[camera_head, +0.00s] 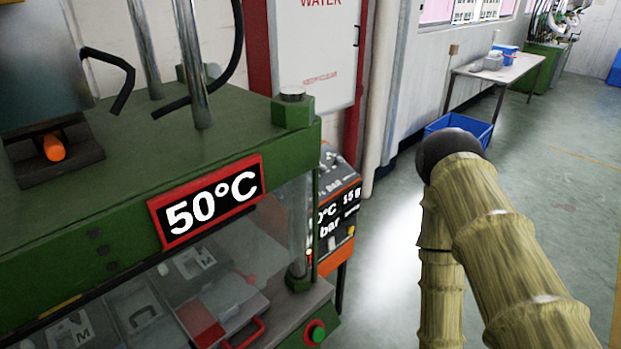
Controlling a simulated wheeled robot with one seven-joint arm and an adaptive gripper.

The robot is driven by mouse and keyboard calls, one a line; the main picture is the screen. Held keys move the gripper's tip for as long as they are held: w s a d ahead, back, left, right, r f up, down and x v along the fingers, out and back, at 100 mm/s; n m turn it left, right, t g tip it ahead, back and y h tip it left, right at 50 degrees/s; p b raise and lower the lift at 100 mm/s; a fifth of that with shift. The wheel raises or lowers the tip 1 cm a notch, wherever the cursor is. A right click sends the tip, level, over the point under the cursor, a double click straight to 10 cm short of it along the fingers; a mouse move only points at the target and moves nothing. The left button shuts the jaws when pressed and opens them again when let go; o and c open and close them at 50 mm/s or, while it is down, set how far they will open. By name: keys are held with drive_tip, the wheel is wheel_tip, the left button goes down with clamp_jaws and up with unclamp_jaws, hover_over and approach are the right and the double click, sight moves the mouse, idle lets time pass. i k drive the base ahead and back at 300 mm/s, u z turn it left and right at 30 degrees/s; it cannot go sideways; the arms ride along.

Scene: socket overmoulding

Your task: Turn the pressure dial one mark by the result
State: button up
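The black-faced control box with an orange body (339,205) stands behind the right side of the green press. Its face shows white text with "°C", "bar" and "BAR", partly cut off by the press frame. A pressure dial cannot be made out on it. A small yellow spot at its right edge is too small to identify. My arm, with a wood-like surface and a dark rounded joint, fills the lower right. My gripper does not show, so its state and its distance from the box are hidden.
The green press (150,140) fills the left, with a red-framed "50°C" display (207,200), a clear front guard and a green button (316,333). A blue crate (466,126) sits on the floor near a table (500,70). Open floor lies at right.

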sight(323, 169)
drive_tip(key=z, duration=0.55)
drive_tip(key=k, duration=0.65)
drive_tip(key=z, duration=0.65)
drive_tip(key=i, duration=1.3)
drive_tip(key=u, duration=0.8)
